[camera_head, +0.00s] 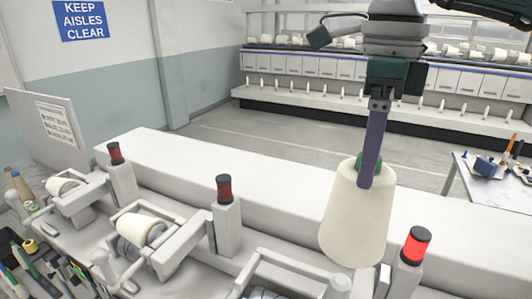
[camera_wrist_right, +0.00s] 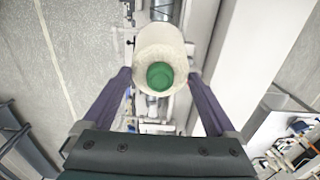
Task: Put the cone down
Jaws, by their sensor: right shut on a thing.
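The cone (camera_head: 357,215) is a large cream yarn package with a green core tip at its top. It is upright, slightly tilted, with its wide end down. My right gripper (camera_head: 369,172) comes from above and is shut on the cone near its narrow top. In the right wrist view the cone (camera_wrist_right: 172,40) sits between the two purple fingers of my gripper (camera_wrist_right: 160,78), with the green tip facing the camera. The cone appears in front of the white winding machine (camera_head: 200,155); whether its base touches anything cannot be told. My left gripper is not in view.
A bright red lamp (camera_head: 415,245) stands on a post just right of the cone. Darker red lamps (camera_head: 223,188) stand further left. Smaller yarn packages (camera_head: 140,228) sit in the machine's holders. A side table (camera_head: 495,185) with tools is at the right. The floor (camera_head: 280,140) behind is clear.

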